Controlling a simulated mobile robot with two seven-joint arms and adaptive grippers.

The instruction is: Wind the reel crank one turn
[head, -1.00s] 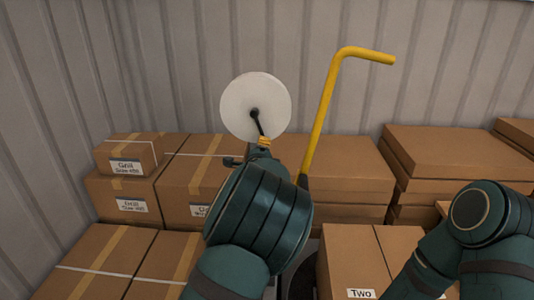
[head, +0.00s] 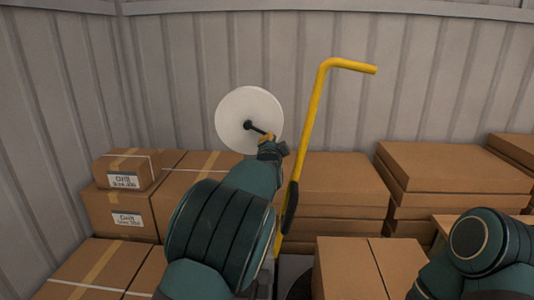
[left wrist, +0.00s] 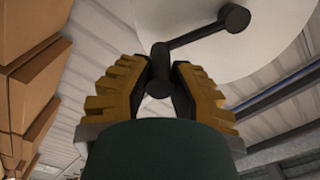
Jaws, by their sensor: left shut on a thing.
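The reel is a white round disc (head: 240,108) standing in front of the back wall; it also shows in the left wrist view (left wrist: 270,62). A dark crank (head: 258,129) runs from the hub down and right to its handle. My left gripper (head: 268,142) is at the crank's outer end. In the left wrist view the yellow ridged fingers of my left gripper (left wrist: 159,85) are shut around the black crank handle (left wrist: 160,65). The crank arm (left wrist: 198,36) runs up and right to the hub. My right arm shows at the lower right; its gripper is out of frame.
A yellow bent bar (head: 310,115) stands upright just right of my left gripper. Stacked cardboard boxes (head: 207,178) lie behind and left of my left arm. More boxes (head: 440,165) stand at right. A corrugated wall (head: 430,60) closes the back.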

